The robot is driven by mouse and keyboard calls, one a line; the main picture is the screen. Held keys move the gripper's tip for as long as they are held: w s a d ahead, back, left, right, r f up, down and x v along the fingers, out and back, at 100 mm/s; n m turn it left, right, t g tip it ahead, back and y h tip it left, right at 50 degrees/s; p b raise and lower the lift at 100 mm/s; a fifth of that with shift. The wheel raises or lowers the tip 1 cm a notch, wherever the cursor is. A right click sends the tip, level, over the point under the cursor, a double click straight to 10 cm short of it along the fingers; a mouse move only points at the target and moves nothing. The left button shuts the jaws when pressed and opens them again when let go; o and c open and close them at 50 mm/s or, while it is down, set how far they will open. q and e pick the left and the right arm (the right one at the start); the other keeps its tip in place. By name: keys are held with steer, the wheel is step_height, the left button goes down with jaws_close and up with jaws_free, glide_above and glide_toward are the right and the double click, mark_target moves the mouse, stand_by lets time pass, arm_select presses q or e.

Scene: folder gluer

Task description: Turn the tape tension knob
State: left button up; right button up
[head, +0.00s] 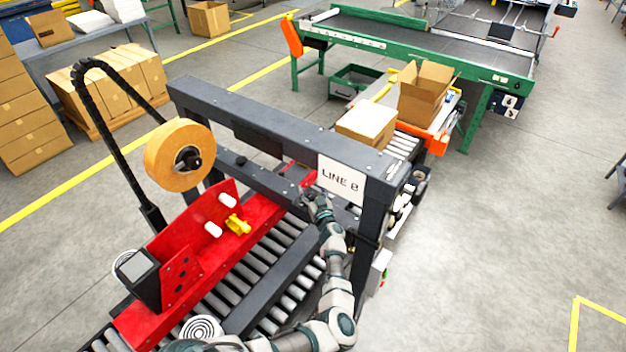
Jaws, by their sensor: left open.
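A yellow lobed knob (238,224) sticks out from the upright red panel (190,240) of the taping machine, beside two white rollers (221,214). A large tan tape roll (172,152) with a black hub stands above the panel on the left. My left gripper (314,202) is open and seems empty. It is to the right of the yellow knob and apart from it, in front of the dark crossbeam near the LINE 8 sign (341,180). Its fingers are small in the view. My right gripper is not in view.
The dark machine frame (270,115) spans above the grey roller bed (250,275). A black curved cable guide (110,130) rises at the left. Cartons (368,124) sit on the outfeed beyond. The floor at the right is clear.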

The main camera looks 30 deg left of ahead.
mark_target(313, 195)
arm_select(q)
steer(key=shift+w+d+r, duration=0.1)
steer(key=shift+r, duration=2.95)
